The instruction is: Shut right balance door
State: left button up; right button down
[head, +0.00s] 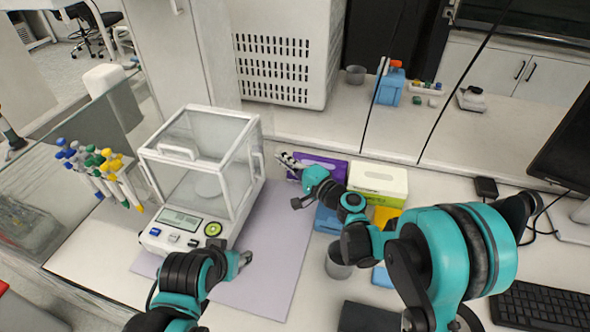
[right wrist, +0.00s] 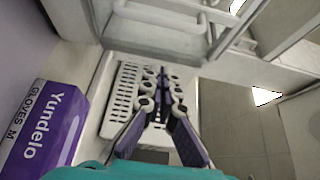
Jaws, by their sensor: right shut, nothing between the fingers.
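The balance (head: 190,228) stands on the bench left of centre in the head view, with a white-framed clear draft shield. Its right door has a white handle (head: 258,164) on the right side. How far that door stands open is unclear. My right gripper (head: 287,159) is just right of the handle, apart from it, with its fingers together and empty. In the right wrist view its purple-padded fingers (right wrist: 162,88) converge. A pale frame with a handle-like bar (right wrist: 222,40) is at the top there. My left gripper (head: 246,259) is low in front of the balance, its jaw opening unclear.
A purple glove box (head: 330,163) lies close right of my right gripper and shows at left in the wrist view (right wrist: 45,130). Several pipettes (head: 105,170) stand left of the balance. The purple mat (head: 275,235) is mostly bare.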

jog(key=s+a, duration=0.1)
jog(key=s+a+b, duration=0.1)
jog(key=a, duration=0.1)
jog(key=shift+s, duration=0.15)
jog(key=shift+s, duration=0.1)
jog(key=s+a, duration=0.2)
jog(key=s, duration=1)
jog(key=shift+s+a+b, duration=0.25)
jog(key=shift+s+b, duration=0.05)
jog(key=shift+b, duration=0.1)
jog(key=shift+s, duration=0.1)
jog(key=v, duration=1.1)
jog(key=shift+d, duration=0.45)
